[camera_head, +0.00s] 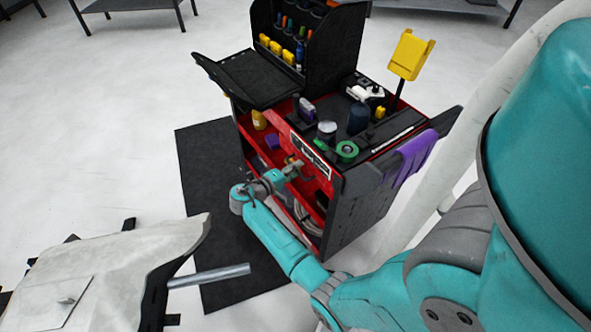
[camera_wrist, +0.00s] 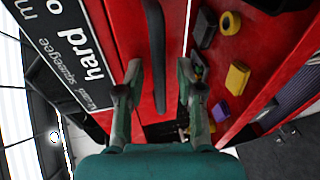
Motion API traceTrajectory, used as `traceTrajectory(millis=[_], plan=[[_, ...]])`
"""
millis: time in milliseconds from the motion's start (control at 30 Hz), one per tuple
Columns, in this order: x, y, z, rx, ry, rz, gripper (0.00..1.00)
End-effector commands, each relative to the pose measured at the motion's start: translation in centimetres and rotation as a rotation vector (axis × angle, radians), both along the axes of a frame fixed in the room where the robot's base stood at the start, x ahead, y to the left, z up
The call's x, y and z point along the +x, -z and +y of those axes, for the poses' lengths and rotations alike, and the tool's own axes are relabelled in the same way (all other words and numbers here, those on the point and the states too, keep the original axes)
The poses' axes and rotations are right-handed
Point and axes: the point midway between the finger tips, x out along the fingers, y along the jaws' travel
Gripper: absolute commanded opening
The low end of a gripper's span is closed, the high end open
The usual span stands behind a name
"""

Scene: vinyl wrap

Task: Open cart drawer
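The red and black cart (camera_head: 345,205) stands on a dark mat. Its red front (camera_head: 297,128) carries a black label panel with white lettering (camera_head: 312,158), which also shows at the left of the wrist view (camera_wrist: 75,40). A black bar-shaped handle (camera_wrist: 154,35) runs along the red front in the wrist view. My gripper (camera_head: 292,168) is at the cart front just beside the label. In the wrist view my gripper (camera_wrist: 158,70) has its fingers apart, one on each side of the handle. Contact with the handle is not clear. How far the drawer is out cannot be told.
An open red compartment (camera_wrist: 240,50) holds yellow, purple and black items. The cart top carries a green tape roll (camera_head: 347,150), cans and a yellow holder (camera_head: 410,55). A purple cloth (camera_head: 410,160) hangs at its right side. A pale panel (camera_head: 100,270) stands at the lower left.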

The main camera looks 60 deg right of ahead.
Motion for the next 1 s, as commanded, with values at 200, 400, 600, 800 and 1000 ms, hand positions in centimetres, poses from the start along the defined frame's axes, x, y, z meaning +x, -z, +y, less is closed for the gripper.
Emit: traceTrajectory(millis=[200, 400, 600, 800, 1000], plan=[[-0.05, 0.03, -0.15, 0.0, 0.0, 0.0, 0.37], [-0.04, 0.03, -0.13, 0.0, 0.0, 0.0, 0.05], [-0.04, 0.04, -0.12, 0.0, 0.0, 0.0, 0.0], [-0.03, 0.04, -0.11, 0.0, 0.0, 0.0, 0.0], [0.03, 0.06, 0.0, 0.001, -0.001, -0.001, 0.0]])
